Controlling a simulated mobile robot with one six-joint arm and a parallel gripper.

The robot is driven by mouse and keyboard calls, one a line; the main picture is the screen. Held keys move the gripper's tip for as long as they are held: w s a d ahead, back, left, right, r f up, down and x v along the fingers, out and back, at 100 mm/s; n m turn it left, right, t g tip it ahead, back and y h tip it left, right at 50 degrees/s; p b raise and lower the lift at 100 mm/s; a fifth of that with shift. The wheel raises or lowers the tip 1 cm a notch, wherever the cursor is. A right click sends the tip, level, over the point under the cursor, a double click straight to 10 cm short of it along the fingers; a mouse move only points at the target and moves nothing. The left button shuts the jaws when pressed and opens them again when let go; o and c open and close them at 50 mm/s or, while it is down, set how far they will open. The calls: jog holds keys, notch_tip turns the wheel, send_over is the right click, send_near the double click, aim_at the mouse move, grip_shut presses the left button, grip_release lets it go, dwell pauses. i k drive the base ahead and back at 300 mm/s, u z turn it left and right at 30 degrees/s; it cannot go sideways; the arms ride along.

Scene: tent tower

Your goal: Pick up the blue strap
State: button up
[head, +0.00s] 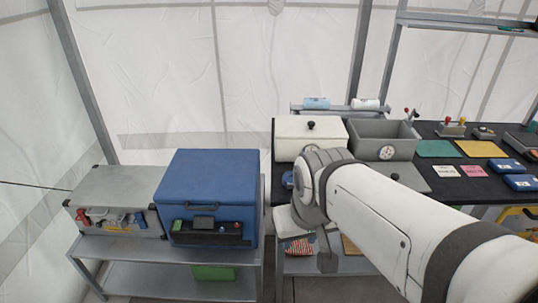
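I cannot pick out the blue strap for sure. A small round blue item (287,180) sits at the table's left end, partly hidden by my arm. A light blue roll (315,102) lies on the raised shelf behind the boxes. My white arm reaches in from the lower right and bends down at its elbow. A dark grey end part (327,262) hangs below the elbow in front of the lower shelf. My gripper's fingers cannot be made out there, and I see nothing clearly held.
A blue cooler (212,190) and a grey toolbox (115,195) stand on a metal bench at left. A white box (308,135) and an open grey bin (382,147) stand on the black-topped table (440,184). Coloured cards and blue packs lie to the right.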

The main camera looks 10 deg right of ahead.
aim_at(287, 177)
jog(key=i, duration=0.95)
jog(key=u, duration=0.05)
